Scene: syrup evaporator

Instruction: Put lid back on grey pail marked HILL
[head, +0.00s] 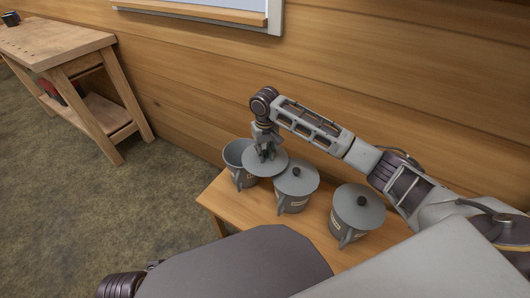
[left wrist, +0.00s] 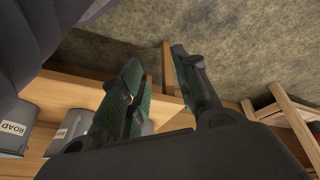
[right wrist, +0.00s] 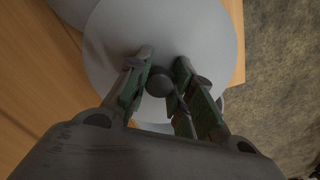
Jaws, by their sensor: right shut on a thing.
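An open grey pail (head: 237,154) stands at the far left end of the wooden bench, its label not readable. My right gripper (head: 267,153) is shut on the dark knob of a round grey lid (head: 263,165). The lid is beside the open pail's mouth, overlapping its right side in the head view; I cannot tell whether they touch. The right wrist view shows the lid (right wrist: 185,35) below the fingers, with the knob (right wrist: 160,82) between them. My left gripper (left wrist: 160,85) is open and empty in the left wrist view.
Two lidded grey pails, a middle one (head: 294,190) and a right one (head: 356,212), stand on the bench (head: 217,198). One pail (left wrist: 14,125) reads ROAD in the left wrist view. A plank wall (head: 200,85) is behind; a workbench (head: 60,40) stands far left.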

